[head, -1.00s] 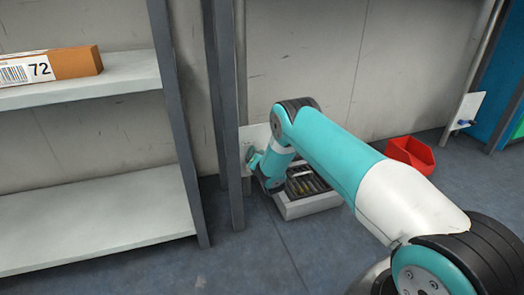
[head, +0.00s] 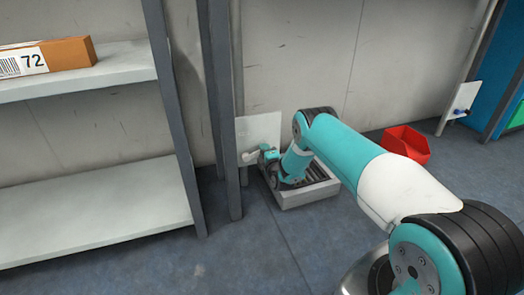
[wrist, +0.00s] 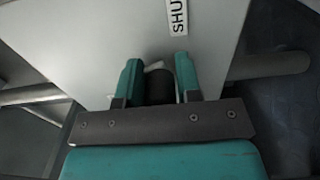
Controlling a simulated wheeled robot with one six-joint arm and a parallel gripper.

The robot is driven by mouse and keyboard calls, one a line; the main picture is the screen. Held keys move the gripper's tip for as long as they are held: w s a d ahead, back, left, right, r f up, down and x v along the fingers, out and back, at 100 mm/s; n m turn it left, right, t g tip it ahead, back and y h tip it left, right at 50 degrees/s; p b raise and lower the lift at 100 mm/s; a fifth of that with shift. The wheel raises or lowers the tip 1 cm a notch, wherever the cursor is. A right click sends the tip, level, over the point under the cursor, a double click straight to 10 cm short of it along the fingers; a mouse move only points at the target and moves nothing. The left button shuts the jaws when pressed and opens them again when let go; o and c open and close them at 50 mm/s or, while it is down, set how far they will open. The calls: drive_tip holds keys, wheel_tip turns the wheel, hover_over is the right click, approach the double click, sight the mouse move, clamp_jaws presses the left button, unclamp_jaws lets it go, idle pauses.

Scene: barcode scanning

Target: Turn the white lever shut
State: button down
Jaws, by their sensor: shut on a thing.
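A white plate (head: 262,127) stands upright by the wall, beside the dark post. The white lever (head: 250,157) shows as a short pale piece low on the plate, at the left of my gripper (head: 268,153). In the wrist view my gripper (wrist: 160,78) has its teal fingers on both sides of a dark round part, with a small white piece at the fingertips. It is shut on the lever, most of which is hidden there. A label reading "SHU" (wrist: 177,17) is on the plate just beyond the fingers, cut off by the picture's edge.
A grey tray with slats (head: 310,196) lies on the floor under my wrist. A red bin (head: 406,144) stands to the right. Grey shelves (head: 95,213) with an orange box marked 72 (head: 45,56) are at the left. The floor in front is clear.

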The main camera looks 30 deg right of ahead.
drive_tip(key=shift+a+f+m+b, duration=0.15)
drive_tip(key=shift+f+m, duration=0.4)
drive_tip(key=shift+m, duration=0.4)
drive_tip(key=shift+f+m+b, duration=0.15)
drive_tip(key=shift+f+m, duration=0.4)
drive_tip(key=shift+m, duration=0.4)
drive_tip(key=c, duration=0.9)
unclamp_jaws()
drive_tip(key=shift+s+r+p, duration=0.1)
drive_tip(key=shift+s+p, duration=0.45)
drive_tip(key=shift+p, duration=0.2)
drive_tip(key=p+v, duration=1.6)
drive_tip(key=shift+s, duration=0.2)
